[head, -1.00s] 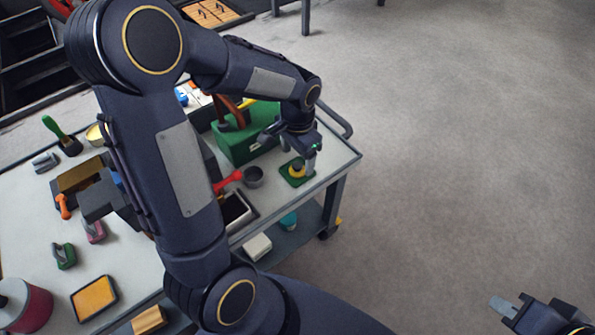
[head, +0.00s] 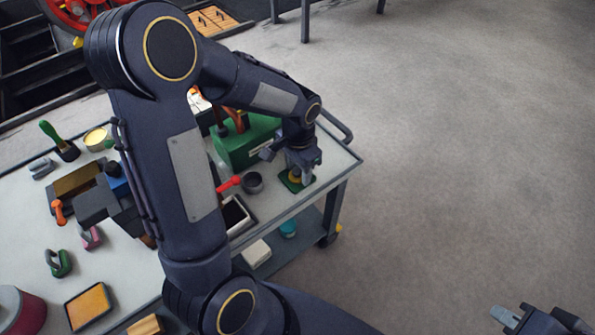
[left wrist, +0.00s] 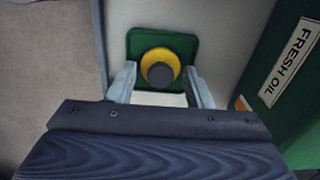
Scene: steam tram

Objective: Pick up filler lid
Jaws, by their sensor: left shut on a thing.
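The filler lid (left wrist: 160,67) is a yellow disc with a dark grey knob. It sits on a green square pad (left wrist: 141,40) at the right end of the cart top, and partly shows in the head view (head: 295,177) under my left gripper. My left gripper (head: 298,170) points down over it. In the left wrist view the pale fingers (left wrist: 161,88) stand on either side of the lid, shut on it; the exact contact is hard to see. My right gripper (head: 532,318) is at the bottom right, away from the cart, its jaw gap unclear.
A green box (left wrist: 297,125) labelled "FRESH OIL" stands close beside the lid. A grey cup (head: 253,183), a red-handled tool (head: 229,184) and a dark tray (head: 234,215) are nearby on the cart (head: 325,165). The floor to the right is clear.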

